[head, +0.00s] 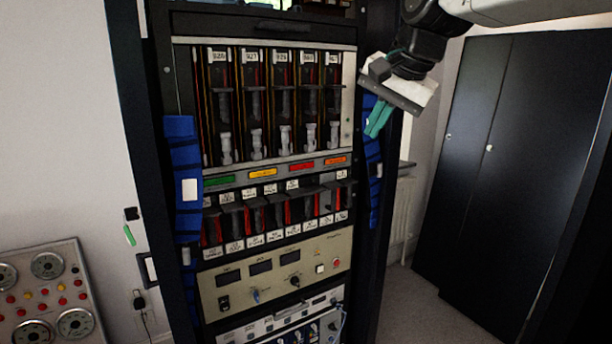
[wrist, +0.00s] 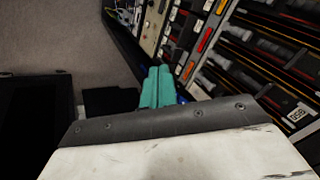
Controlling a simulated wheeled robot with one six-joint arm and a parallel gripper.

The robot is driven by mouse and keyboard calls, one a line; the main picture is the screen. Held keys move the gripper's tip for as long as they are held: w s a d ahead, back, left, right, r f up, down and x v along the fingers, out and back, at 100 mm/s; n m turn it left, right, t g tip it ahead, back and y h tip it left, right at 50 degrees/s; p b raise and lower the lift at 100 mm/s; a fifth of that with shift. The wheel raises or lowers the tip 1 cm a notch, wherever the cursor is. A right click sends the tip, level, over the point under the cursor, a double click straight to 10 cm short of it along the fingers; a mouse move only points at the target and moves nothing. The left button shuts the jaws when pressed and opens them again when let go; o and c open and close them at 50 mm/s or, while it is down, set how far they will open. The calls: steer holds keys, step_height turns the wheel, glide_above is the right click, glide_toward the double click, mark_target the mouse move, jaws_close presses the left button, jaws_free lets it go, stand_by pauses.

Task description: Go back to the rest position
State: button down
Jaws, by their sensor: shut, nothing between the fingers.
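My gripper (head: 378,117) is in the upper right of the head view, with its teal fingers shut together and empty. It is in front of the rack's right post, pointing down and to the left. In the wrist view the teal fingers (wrist: 157,88) stick out beyond a dark edge plate and a white scuffed mount. The rack (head: 262,172) stands in the middle of the head view, with slots of numbered modules. Its upper panel also shows at the upper right of the wrist view (wrist: 205,40), tilted.
Blue bundles hang on the rack's left post (head: 182,160) and right post. A panel with dials (head: 45,295) is at lower left. Black cabinets (head: 510,160) stand at right. Bare floor (head: 420,310) lies between rack and cabinets.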

steer(key=s+d+f+n+g+h, duration=0.1)
steer(key=s+d+f+n, duration=0.1)
steer(key=s+d+f, duration=0.2)
steer(key=s+d+f+n+g+h, duration=0.1)
steer(key=s+d+f, duration=0.4)
steer(key=s+f, duration=0.5)
steer(key=s+d+f+n+g+h, duration=0.1)
steer(key=s+d+f, duration=0.4)
steer(key=s, duration=1)
step_height(320, 180, down, 3)
steer(key=shift+r+n+g, duration=0.1)
steer(key=shift+n+g, duration=0.5)
steer(key=shift+n, duration=0.4)
steer(key=shift+s, duration=0.1)
